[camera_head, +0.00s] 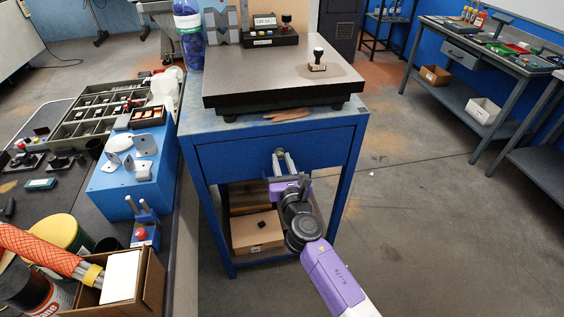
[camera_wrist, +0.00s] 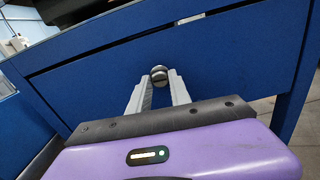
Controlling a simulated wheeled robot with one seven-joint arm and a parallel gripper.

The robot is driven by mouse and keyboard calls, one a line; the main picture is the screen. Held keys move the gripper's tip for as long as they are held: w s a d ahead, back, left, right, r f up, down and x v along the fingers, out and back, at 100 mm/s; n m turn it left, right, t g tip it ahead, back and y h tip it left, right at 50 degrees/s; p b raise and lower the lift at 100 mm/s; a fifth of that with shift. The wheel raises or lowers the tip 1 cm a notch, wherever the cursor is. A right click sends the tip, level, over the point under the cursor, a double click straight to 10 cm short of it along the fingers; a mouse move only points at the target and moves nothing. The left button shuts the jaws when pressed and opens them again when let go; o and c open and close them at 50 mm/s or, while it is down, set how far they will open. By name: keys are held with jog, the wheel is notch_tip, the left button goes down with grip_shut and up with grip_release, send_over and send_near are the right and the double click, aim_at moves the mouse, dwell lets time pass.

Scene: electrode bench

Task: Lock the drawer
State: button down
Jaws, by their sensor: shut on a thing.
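The blue drawer (camera_head: 232,153) is in the front of the blue bench in the head view, and its front also fills much of the wrist view (camera_wrist: 232,58). It looks closed, with a thin dark gap along its top edge. A small round metal lock knob (camera_wrist: 159,71) sits on the drawer front, with a dark slot across its face. My gripper (camera_head: 281,157) reaches the drawer front from below. In the wrist view its two pale fingers (camera_wrist: 159,82) close on the knob from both sides. The fingers partly cover the knob's sides.
A dark surface plate (camera_head: 270,80) with a stamp (camera_head: 317,60) stands on the bench. A cardboard box (camera_head: 256,232) sits on the shelf below the drawer. A cluttered side bench with a blue box (camera_head: 120,185) stands at left. Open floor lies at right.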

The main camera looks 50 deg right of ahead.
jog(key=m+b, duration=0.1)
jog(key=m, duration=0.3)
jog(key=shift+f+m+b, duration=0.1)
jog(key=shift+m+b, duration=0.2)
jog(key=shift+b, duration=0.05)
jog(key=m+b, duration=0.1)
jog(key=m, duration=0.2)
jog(key=shift+m, duration=0.4)
jog(key=m+b, duration=0.2)
jog(key=m, duration=0.2)
jog(key=shift+m+b, duration=1.15)
jog(key=shift+m, duration=1.15)
jog(key=c, duration=1.2)
grip_release()
